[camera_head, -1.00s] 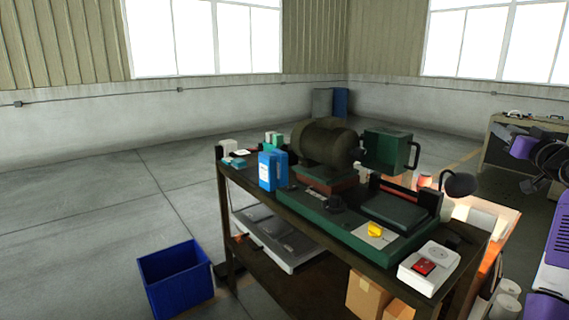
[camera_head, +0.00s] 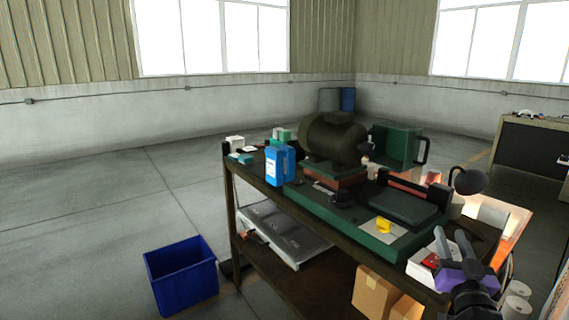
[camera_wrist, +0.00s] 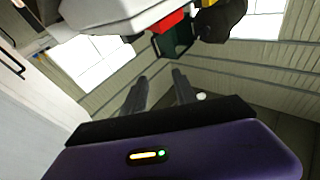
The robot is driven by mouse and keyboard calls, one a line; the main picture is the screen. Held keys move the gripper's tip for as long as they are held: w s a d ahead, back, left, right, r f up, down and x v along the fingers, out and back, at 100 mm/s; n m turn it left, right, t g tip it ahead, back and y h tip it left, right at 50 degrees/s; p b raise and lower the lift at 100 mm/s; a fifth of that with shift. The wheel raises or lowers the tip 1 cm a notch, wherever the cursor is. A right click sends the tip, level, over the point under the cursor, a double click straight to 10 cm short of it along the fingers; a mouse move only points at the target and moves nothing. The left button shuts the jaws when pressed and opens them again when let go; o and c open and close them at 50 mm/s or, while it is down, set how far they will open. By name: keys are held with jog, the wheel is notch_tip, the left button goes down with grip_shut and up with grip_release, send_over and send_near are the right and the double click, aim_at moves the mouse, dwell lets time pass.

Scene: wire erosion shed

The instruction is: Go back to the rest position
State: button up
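My gripper (camera_head: 450,236) is at the front right corner of the workbench (camera_head: 330,236) in the head view. Its two grey fingers point up and stand apart, with nothing visible between them. A white box with a red piece on top (camera_head: 427,262) lies at that corner, partly hidden behind my gripper; contact cannot be told. In the wrist view the fingers (camera_wrist: 158,77) also stand apart, empty, above my purple gripper body. The bench's things show at the top of that view, with a red piece (camera_wrist: 167,21) among them.
The bench carries a green machine with a dark motor (camera_head: 334,138), a blue bottle (camera_head: 279,166) and a yellow piece (camera_head: 384,226). A black lamp head (camera_head: 470,181) rises at the right. A blue bin (camera_head: 182,279) stands on the floor. The floor at left is clear.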

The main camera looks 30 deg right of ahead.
jog(key=s+a+f+n+t+y+b, duration=0.1)
jog(key=s+a+f+n+y, duration=0.2)
jog(key=a, duration=0.6)
jog(key=s+a+f+t+y, duration=0.1)
jog(key=s+a+f, duration=0.25)
jog(key=a, duration=0.45)
jog(key=s+a+f+n+t+y+b, duration=0.1)
jog(key=s+a+f+n+y, duration=0.1)
jog(key=a+f, duration=0.5)
jog(key=s+a+f+n+g+y+b, duration=0.1)
jog(key=s+a+y, duration=0.3)
jog(key=s+a, duration=0.4)
jog(key=s+a+f+n+g+y+b, duration=0.1)
jog(key=s+a+f+n+y, duration=0.3)
jog(key=s+a, duration=0.4)
jog(key=shift+a+f+g+b, duration=0.15)
jog(key=shift+a+g+b, duration=0.2)
jog(key=shift+a+g, duration=0.45)
jog(key=shift+o, duration=0.5)
